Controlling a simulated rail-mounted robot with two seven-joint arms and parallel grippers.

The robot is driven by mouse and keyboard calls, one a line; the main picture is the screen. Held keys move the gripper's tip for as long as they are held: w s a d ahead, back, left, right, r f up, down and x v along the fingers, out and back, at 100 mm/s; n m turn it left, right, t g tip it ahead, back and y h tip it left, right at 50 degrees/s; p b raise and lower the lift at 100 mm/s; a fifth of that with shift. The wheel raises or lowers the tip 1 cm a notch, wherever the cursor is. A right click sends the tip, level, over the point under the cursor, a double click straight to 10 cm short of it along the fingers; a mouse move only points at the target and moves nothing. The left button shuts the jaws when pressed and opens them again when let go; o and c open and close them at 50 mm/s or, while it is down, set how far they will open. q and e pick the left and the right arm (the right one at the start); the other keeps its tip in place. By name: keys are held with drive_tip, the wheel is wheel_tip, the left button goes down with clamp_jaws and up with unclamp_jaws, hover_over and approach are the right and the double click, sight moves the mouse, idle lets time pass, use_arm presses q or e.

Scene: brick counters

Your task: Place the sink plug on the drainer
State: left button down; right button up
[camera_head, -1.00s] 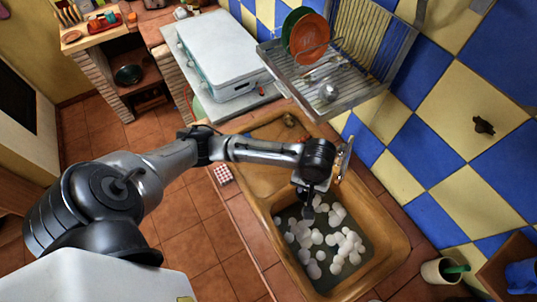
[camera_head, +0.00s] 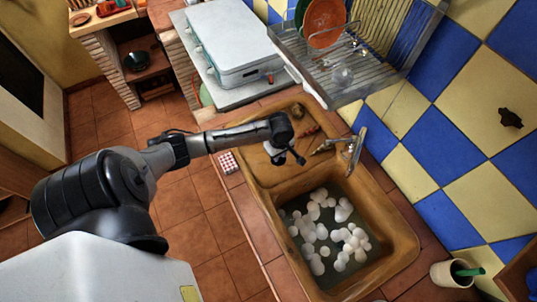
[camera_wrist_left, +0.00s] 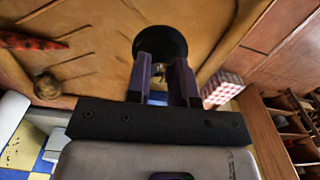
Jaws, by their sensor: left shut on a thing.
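My left gripper (camera_head: 285,152) is above the ribbed drainer (camera_head: 254,172) of the brown sink, beside the basin. In the left wrist view the gripper (camera_wrist_left: 165,72) is shut on the black round sink plug (camera_wrist_left: 160,41), held out past the fingertips. The drainer's grooved surface (camera_wrist_left: 100,60) lies behind the plug in that view. I cannot tell whether the plug touches it. My right gripper is not in view.
The basin (camera_head: 382,205) holds dark water and white foam. A tap (camera_head: 355,150) stands at the sink's wall side. A red item (camera_wrist_left: 30,43) lies on the drainer. A checked box (camera_head: 228,163) sits at the counter edge. A dish rack (camera_head: 350,75) hangs behind.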

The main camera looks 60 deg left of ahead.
use_arm(q)
drive_tip(key=a+f, duration=0.1)
drive_tip(key=s+a+f, duration=0.2)
drive_tip(key=a, duration=0.1)
drive_tip(key=shift+s+a, duration=0.1)
drive_tip(key=shift+s, duration=0.1)
wheel_tip(320, 180, down, 3)
drive_tip(key=shift+f, duration=0.45)
drive_tip(key=shift+f, duration=0.1)
drive_tip(key=c, duration=1)
unclamp_jaws()
